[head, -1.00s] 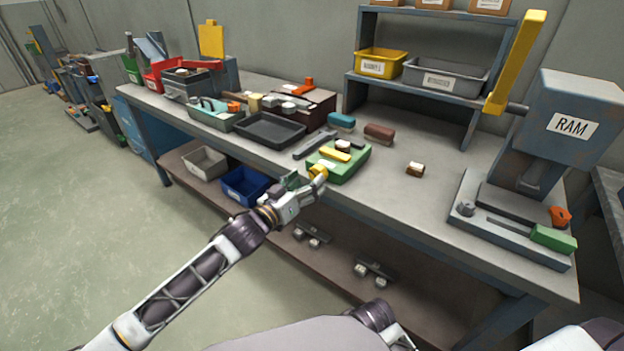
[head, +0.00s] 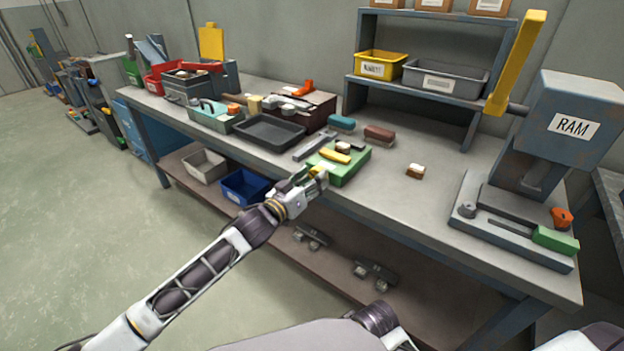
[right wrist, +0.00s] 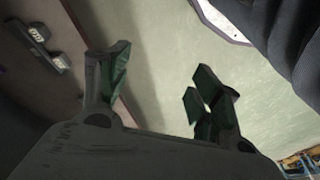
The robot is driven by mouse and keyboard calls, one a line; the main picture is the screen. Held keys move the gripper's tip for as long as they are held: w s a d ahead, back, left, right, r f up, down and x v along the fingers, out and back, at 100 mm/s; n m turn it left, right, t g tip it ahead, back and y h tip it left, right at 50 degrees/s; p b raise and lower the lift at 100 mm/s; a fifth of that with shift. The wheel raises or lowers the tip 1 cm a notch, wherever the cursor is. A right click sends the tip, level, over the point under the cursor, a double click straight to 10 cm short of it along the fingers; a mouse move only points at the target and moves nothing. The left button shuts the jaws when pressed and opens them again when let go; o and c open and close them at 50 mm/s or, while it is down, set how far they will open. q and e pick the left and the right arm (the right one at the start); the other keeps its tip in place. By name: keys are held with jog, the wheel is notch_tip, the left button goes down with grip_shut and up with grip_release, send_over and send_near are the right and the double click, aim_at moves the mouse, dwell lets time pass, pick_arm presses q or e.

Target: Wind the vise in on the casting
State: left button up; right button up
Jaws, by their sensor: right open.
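The green vise (head: 352,170) sits at the front edge of the bench, with a yellow bar (head: 334,155) on top. A small brown block with a pale top (head: 343,147), seemingly the casting, sits at the vise; whether the jaws touch it is too small to tell. My left gripper (head: 313,174) is at the vise's front end, over its yellow handle, which is mostly hidden by the fingers. I cannot tell whether the fingers are closed on it. My right gripper (right wrist: 160,95) shows in the right wrist view, fingers apart and empty, above the floor.
A dark tray (head: 270,131) and a grey bar (head: 313,146) lie left of the vise. Teal (head: 341,122) and brown (head: 379,133) blocks lie behind. Bench between vise and press is mostly clear.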

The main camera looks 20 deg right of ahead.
pick_arm(q)
jog(key=shift+c, duration=1.3)
